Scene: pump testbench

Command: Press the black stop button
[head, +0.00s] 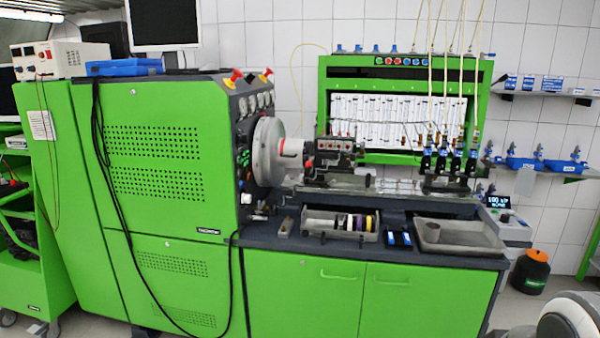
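The pump testbench (165,240) is a large green cabinet with a dark control panel (250,185) on its right-hand side face, seen at a steep angle. Small green and dark buttons (243,157) sit on this panel, below several round gauges (254,102). I cannot tell for certain which of the small dark spots there is the black stop button. Two red knobs on yellow bases, one of them the nearer red knob (232,78), stand on top of the panel. My gripper is not in view; a rounded white and grey part at the bottom right may be my arm.
A large grey disc (268,152) stands close to the right of the panel. A black cable hangs down the cabinet front. A tray (312,222) and a grey basin (455,236) rest on the worktop. A black canister (530,272) stands at the right.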

